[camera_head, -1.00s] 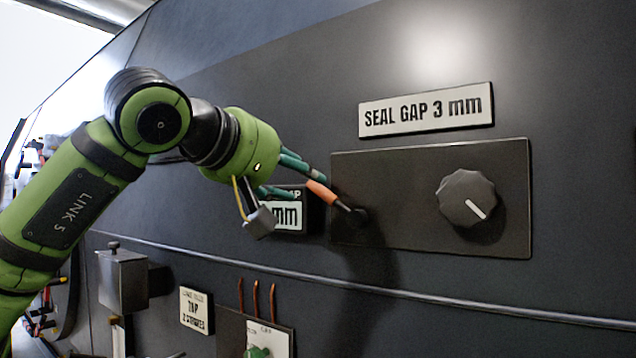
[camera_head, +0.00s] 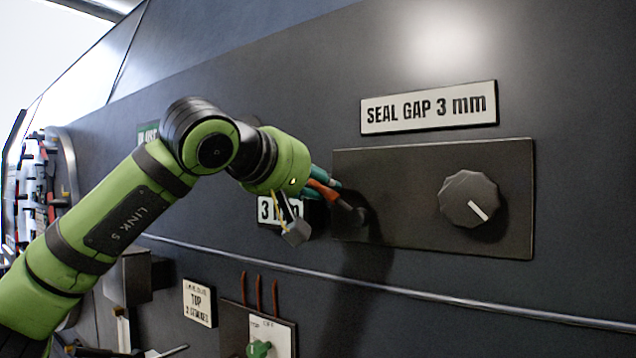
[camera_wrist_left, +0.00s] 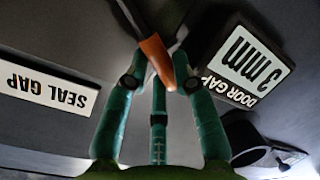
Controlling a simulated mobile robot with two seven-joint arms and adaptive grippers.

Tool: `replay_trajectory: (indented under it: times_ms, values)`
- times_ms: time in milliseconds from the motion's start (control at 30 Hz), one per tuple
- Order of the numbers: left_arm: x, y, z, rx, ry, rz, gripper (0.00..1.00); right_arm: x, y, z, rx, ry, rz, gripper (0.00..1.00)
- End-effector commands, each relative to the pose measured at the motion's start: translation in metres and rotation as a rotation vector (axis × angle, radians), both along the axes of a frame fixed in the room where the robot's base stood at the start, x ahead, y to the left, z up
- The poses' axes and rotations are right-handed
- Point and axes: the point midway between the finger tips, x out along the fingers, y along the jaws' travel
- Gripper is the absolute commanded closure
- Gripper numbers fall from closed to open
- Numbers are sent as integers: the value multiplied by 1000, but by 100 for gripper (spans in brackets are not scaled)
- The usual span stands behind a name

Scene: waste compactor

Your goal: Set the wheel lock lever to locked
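A lever with an orange handle (camera_head: 325,191) and a dark round pivot end (camera_head: 354,215) sits at the left end of a dark panel plate (camera_head: 400,165). The handle slants up and left from the pivot. I see no lock marking beside it. My left gripper (camera_head: 332,184) has teal fingers around or beside the handle and partly hides it. In the left wrist view the handle (camera_wrist_left: 157,58) lies between the fingers of the gripper (camera_wrist_left: 161,72); whether they press on it I cannot tell. My right gripper is not in view.
A black knob (camera_head: 468,199) is on the plate's right side, below a "SEAL GAP 3 mm" sign (camera_head: 429,107). A "DOOR GAP 3 mm" block (camera_wrist_left: 240,65) is close beside the fingers. A horizontal rail (camera_head: 430,296) runs below.

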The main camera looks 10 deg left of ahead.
Motion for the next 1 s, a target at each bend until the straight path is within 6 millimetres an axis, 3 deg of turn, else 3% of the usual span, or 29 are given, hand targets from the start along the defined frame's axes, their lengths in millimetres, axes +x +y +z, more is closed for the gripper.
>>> replay_trajectory:
  times_ms: [367, 1000]
  values:
    - [-2, -5, 7, 85, -33, 1, 100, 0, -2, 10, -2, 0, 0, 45]
    - [-17, -41, 29, 601, -246, -1, 100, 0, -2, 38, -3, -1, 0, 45]
